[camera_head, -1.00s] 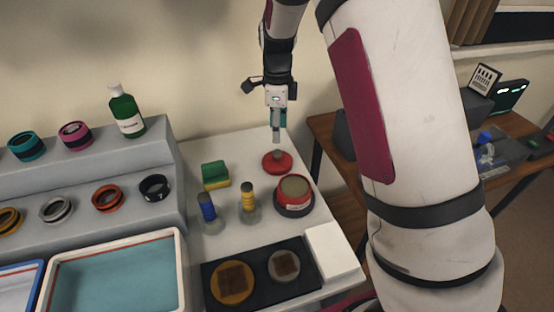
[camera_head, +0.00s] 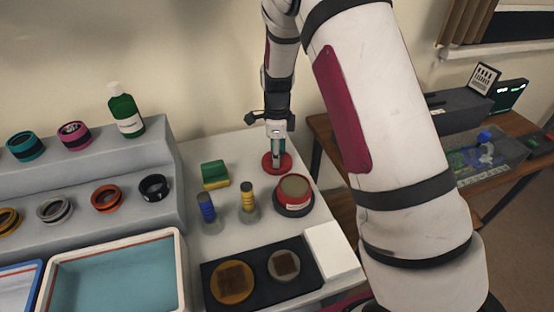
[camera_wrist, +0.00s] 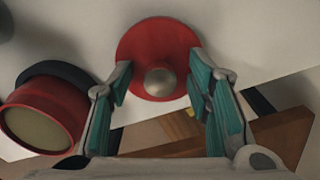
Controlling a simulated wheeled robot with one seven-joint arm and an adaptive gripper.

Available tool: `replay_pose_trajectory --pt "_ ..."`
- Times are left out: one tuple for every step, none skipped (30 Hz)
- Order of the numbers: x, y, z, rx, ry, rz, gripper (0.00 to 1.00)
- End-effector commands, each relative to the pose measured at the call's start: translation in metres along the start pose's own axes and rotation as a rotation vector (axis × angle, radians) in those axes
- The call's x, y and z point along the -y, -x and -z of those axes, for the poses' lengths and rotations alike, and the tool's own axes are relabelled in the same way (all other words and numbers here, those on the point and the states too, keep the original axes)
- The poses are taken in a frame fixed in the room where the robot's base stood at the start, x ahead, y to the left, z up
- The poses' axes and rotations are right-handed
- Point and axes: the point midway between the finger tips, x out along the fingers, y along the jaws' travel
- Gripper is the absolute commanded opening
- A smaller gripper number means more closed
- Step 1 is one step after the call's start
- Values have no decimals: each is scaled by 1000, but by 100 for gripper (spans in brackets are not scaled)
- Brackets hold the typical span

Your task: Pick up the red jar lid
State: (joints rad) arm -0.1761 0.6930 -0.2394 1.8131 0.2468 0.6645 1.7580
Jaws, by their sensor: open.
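The red jar lid (camera_head: 269,164) lies flat on the white table in the head view, and my gripper (camera_head: 276,160) is right over it. In the wrist view the lid (camera_wrist: 152,44) is a red disc with a round silver knob (camera_wrist: 159,82) in its middle. My gripper (camera_wrist: 160,88) is open there, with its teal-padded fingers to the left and right of the knob and a gap on each side. Whether the fingertips touch the lid cannot be told.
A red jar (camera_head: 294,192) stands close in front of the lid; it also shows in the wrist view (camera_wrist: 45,112). A green and yellow sponge (camera_head: 215,174) lies to the left. Two small bottles (camera_head: 207,208) stand nearby. The table's right edge is close.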

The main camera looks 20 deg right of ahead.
Motion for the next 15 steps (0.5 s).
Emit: replay_pose_trajectory --pt "0 0 0 0 0 0 46" --pt "0 0 0 0 0 0 43" --pt "0 0 0 0 0 0 34" --pt "0 0 0 0 0 0 28" --pt "0 0 0 0 0 0 21" --pt "0 0 0 0 0 0 12" --pt "0 0 0 0 0 0 5" --pt "0 0 0 0 0 0 0" --pt "0 0 0 0 0 0 0" --pt "0 0 0 0 0 0 0" --pt "0 0 0 0 0 0 0" --pt "0 0 0 0 0 0 0" --pt "0 0 0 0 0 0 0" --pt "0 0 0 0 0 0 0" --pt "0 0 0 0 0 0 0"
